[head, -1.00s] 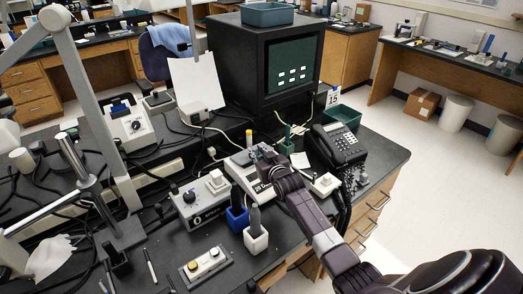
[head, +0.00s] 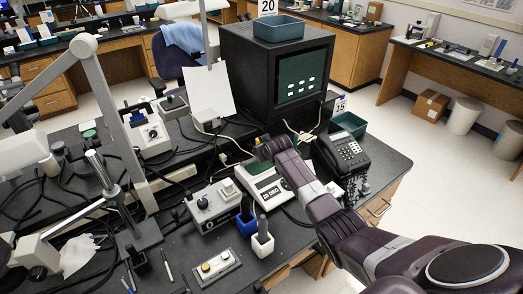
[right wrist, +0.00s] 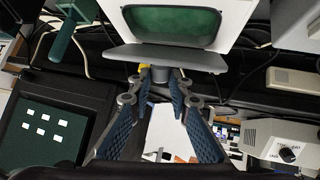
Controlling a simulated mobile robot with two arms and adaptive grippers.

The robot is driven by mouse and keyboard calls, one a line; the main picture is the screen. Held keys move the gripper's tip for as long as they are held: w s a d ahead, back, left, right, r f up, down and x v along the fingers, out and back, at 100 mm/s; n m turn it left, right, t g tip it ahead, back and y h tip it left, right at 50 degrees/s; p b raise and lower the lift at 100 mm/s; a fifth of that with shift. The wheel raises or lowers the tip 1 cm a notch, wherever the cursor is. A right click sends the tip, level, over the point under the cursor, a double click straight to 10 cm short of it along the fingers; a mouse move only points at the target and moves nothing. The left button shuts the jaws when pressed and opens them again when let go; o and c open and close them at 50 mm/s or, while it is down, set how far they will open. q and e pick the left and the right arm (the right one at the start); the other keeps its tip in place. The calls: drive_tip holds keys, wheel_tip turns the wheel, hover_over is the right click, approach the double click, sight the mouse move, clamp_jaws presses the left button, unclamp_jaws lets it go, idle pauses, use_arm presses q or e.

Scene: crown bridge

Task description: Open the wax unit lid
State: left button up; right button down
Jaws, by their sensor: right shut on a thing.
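The wax unit (head: 264,187) is a white box on the bench in the head view, with its display side facing me. In the right wrist view the unit (right wrist: 226,20) is at the top, with green wax (right wrist: 170,24) showing in its opening. The grey lid (right wrist: 165,58) is raised away from the opening and seems tilted. My right gripper (right wrist: 160,76) is shut on the lid's small grey knob. In the head view my right gripper (head: 268,150) is behind the unit's top, its fingers mostly hidden by my arm. My left gripper is not in view.
A black phone (head: 342,154) stands right of the unit, and a grey control box (head: 214,205) stands left. Blue (head: 245,224) and white (head: 262,244) holders stand in front. A large black monitor (head: 272,70) stands behind. Cables cross the bench.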

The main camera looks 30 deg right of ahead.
idle(0.3)
drive_tip(key=c, duration=1.8)
unclamp_jaws()
drive_tip(key=shift+o, duration=0.2)
drive_tip(key=v, duration=1.2)
